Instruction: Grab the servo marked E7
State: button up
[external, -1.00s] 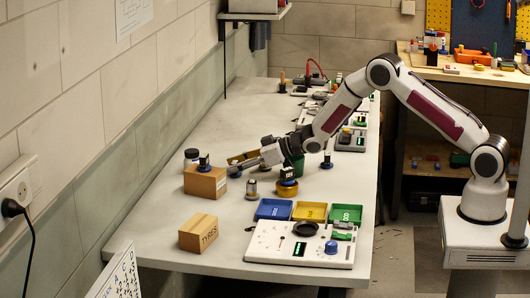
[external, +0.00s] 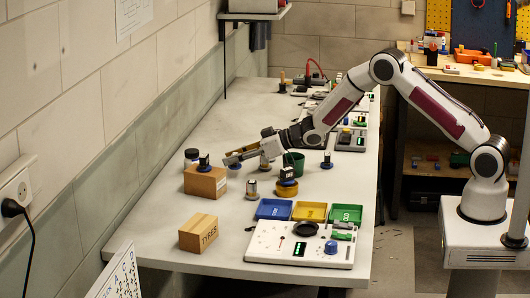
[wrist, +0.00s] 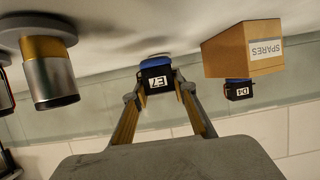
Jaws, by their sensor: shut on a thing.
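The servo marked E7 (wrist: 155,80) is a black block with a blue part and a white label. In the wrist view it sits between the two yellow-sided fingers of my gripper (wrist: 157,92), which is shut on it. In the external view my gripper (external: 233,159) is low over the bench, just right of the SPARES box. The servo is mostly hidden by the fingers there, and I cannot tell whether it touches the bench.
The cardboard SPARES box (external: 206,183) carries a servo marked D4 (external: 204,162). A metal cylinder (external: 252,188) and a yellow round base with a servo (external: 287,186) stand nearby. Blue, yellow and green trays (external: 311,212) lie in front.

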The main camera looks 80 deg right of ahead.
aim_at(233, 154)
notch_tip(233, 154, up, 7)
jog(key=shift+r, duration=0.2)
